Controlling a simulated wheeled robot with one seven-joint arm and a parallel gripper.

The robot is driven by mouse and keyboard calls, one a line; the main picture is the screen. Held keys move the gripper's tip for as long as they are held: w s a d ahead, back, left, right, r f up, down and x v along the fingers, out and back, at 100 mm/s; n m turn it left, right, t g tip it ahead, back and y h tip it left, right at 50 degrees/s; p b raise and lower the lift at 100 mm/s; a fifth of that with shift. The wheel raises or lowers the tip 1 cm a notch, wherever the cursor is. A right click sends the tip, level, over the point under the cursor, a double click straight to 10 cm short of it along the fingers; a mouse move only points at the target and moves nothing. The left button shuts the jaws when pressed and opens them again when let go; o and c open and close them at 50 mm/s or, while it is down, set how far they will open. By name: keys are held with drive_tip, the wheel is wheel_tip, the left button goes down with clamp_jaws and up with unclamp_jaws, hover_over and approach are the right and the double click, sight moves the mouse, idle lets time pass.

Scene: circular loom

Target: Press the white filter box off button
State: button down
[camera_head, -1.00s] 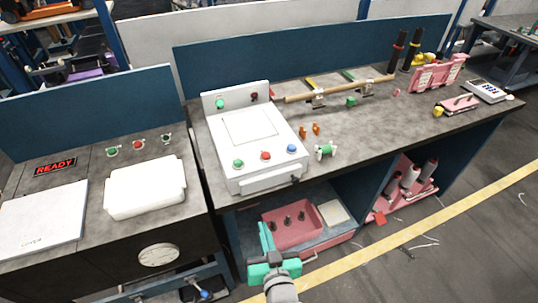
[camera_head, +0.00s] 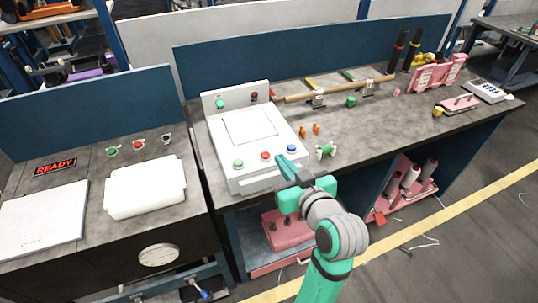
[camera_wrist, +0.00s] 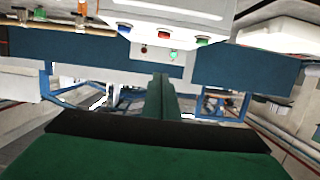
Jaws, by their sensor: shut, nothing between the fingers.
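The white filter box (camera_head: 247,128) stands on the bench, with a green button (camera_head: 238,163), a red button (camera_head: 265,156) and a blue button (camera_head: 291,149) along its front. Its raised back panel has a green knob (camera_head: 220,104) and a red knob (camera_head: 254,96). No label tells which button is off. My gripper (camera_head: 281,162) is shut and empty at the box's front right, close to the red and blue buttons; contact cannot be told. The wrist view shows the box upside down, with the red button (camera_wrist: 163,37) beyond the shut fingers (camera_wrist: 161,96).
A white tray-like box (camera_head: 145,187) and a READY sign (camera_head: 55,166) are on the left bench. Orange pegs (camera_head: 309,130) and a green spool (camera_head: 326,151) lie right of the filter box. A pink bin (camera_head: 285,232) sits on the shelf below.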

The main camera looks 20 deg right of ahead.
drive_tip(key=shift+w, duration=0.1)
hover_over(267, 159)
drive_tip(key=s, duration=0.2)
wheel_tip(267, 159, down, 2)
drive_tip(key=shift+d+f, duration=0.1)
drive_tip(key=shift+f, duration=0.05)
drive_tip(key=f, duration=0.3)
drive_tip(key=shift+w, duration=0.3)
drive_tip(key=shift+f, duration=0.65)
drive_tip(key=shift+s+f, duration=0.1)
drive_tip(key=shift+f, duration=1.1)
wheel_tip(267, 159, up, 6)
drive_tip(key=shift+f, duration=0.15)
drive_tip(key=v, duration=1)
